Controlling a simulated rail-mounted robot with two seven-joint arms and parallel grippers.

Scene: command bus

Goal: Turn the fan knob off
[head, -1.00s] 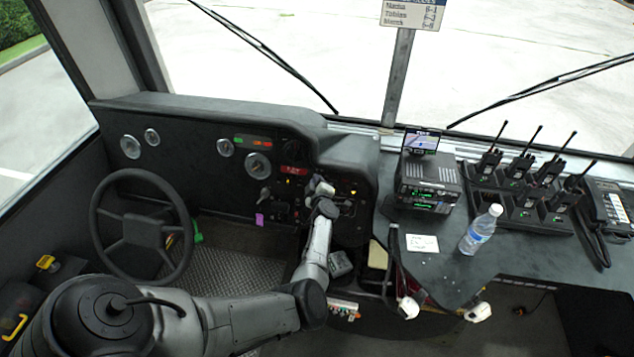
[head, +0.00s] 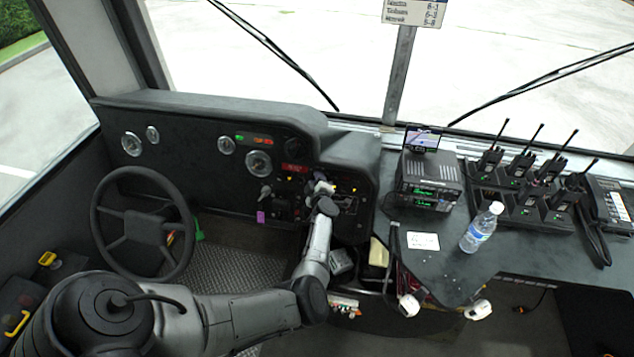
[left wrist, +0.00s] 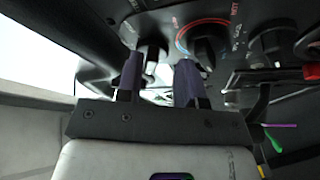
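My left gripper (head: 322,187) is at the dashboard's right-hand control panel (head: 347,190) in the head view, covering part of it. In the left wrist view, the purple fingers of my left gripper (left wrist: 160,78) are spread apart close to the panel. A dark knob with a red and blue arc (left wrist: 203,42) is just beyond the right fingertip. I cannot read which one is the fan knob. My right gripper is not in view.
The steering wheel (head: 141,226) is to the left. A radio unit (head: 430,181), several handheld radios and a water bottle (head: 481,227) stand on the right-hand counter. A purple tag (head: 261,217) hangs left of my gripper.

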